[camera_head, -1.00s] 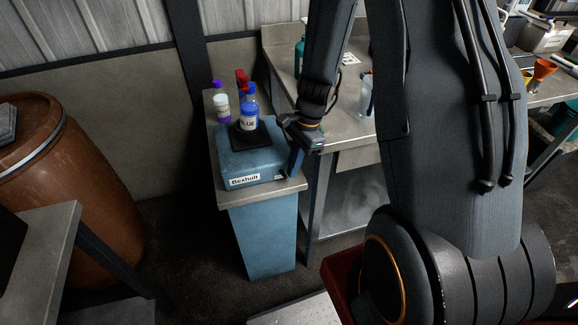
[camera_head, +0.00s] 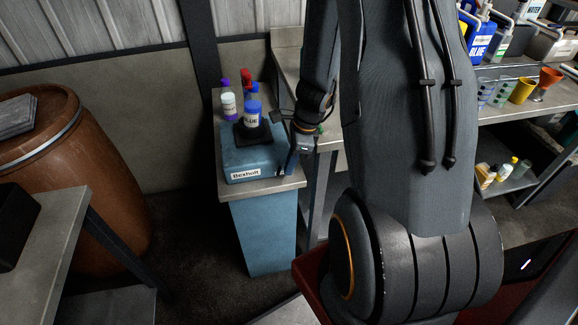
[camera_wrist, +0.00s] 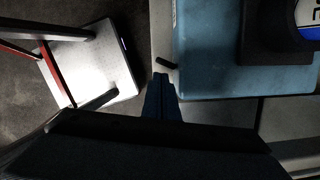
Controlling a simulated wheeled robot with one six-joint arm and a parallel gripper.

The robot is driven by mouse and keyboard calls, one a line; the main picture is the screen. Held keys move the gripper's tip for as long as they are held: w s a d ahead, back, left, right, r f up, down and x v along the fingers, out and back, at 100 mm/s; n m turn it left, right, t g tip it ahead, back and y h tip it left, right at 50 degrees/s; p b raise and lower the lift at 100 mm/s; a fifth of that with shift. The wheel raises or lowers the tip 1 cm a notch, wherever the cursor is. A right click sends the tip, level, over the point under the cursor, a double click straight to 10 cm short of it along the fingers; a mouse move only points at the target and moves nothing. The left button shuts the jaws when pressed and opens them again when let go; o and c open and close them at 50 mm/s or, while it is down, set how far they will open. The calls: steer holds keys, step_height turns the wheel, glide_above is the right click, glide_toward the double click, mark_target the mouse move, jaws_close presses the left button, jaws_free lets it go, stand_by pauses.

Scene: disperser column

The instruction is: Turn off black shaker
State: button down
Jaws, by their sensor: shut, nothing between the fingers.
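The shaker is a blue box (camera_head: 240,164) with a white label on its front and a black top plate (camera_head: 250,134). It stands on a narrow grey-topped stand. A white bottle with a blue cap (camera_head: 252,114), labelled BLUE, stands on the plate. My gripper (camera_head: 289,166) is shut and empty, pointing down at the shaker's front right corner. In the wrist view the shut fingertips (camera_wrist: 161,80) are just off the edge of the blue box (camera_wrist: 215,75). A small dark stub (camera_wrist: 167,63) shows beside that edge, close to the fingertips. I cannot tell whether they touch it.
Behind the shaker stand a purple-capped bottle (camera_head: 229,106) and a red-topped bottle (camera_head: 247,80). A brown barrel (camera_head: 100,175) and a table (camera_head: 45,240) with a cropped black object (camera_head: 15,225) are at left. Shelves with several bottles and cups (camera_head: 523,90) are at right.

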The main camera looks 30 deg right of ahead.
steer(key=shift+w+d, duration=0.25)
steer(key=shift+w, duration=0.05)
steer(key=shift+r+p, duration=0.15)
steer(key=shift+p, duration=0.25)
steer(key=p+v, duration=0.9)
steer(key=shift+s+r+p, duration=0.35)
steer(key=shift+p, duration=0.05)
stand_by(0.3)
